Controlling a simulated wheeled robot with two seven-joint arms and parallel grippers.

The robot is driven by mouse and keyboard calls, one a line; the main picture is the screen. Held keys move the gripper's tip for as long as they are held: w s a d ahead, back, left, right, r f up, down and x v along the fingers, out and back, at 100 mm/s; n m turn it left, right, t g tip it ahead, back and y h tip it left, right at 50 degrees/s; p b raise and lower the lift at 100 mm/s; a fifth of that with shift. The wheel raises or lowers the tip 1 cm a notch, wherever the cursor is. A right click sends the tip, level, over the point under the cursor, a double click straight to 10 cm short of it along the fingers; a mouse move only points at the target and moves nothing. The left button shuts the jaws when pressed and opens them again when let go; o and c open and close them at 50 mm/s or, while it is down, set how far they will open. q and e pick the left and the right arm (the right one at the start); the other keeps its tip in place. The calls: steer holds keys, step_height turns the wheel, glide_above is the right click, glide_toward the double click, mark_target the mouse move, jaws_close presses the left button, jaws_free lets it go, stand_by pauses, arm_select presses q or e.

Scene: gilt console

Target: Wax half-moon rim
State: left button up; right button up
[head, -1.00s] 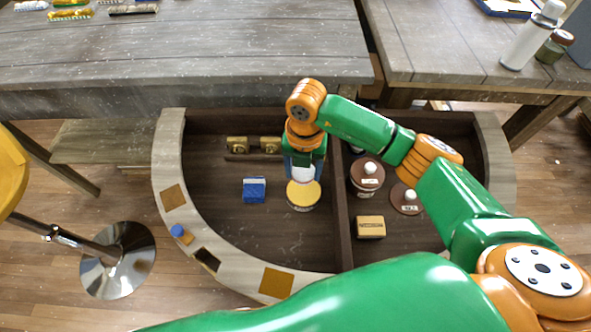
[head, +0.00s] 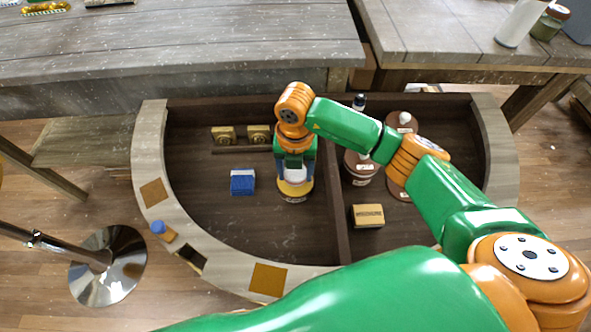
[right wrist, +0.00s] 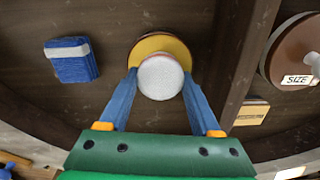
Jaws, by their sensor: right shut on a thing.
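The half-moon console has a pale wooden rim (head: 221,272) curving around a dark interior. Amber squares (head: 267,280) and a dark patch (head: 191,257) lie on the rim, and a small blue-topped object (head: 161,231) stands on it. A yellow-topped round tin (head: 296,191) stands on the dark floor, left of the divider. My right gripper (head: 295,172) points down over it, shut on its white knob (right wrist: 160,77). In the right wrist view the blue fingers flank the knob above the yellow top (right wrist: 177,46). My left gripper is out of view.
A blue block (head: 242,182) and two brass pieces (head: 223,135) lie left of the tin. Right of the divider (head: 337,215) stand brown-lidded jars (head: 360,169) and a cardboard-coloured block (head: 367,215). Grey tables (head: 190,45) stand behind.

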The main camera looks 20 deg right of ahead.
steer(key=shift+f+b, duration=0.45)
steer(key=shift+f, duration=0.15)
stand_by(1.2)
step_height(320, 180, up, 7)
steer(key=p, duration=0.6)
steer(key=shift+r, duration=0.15)
stand_by(1.1)
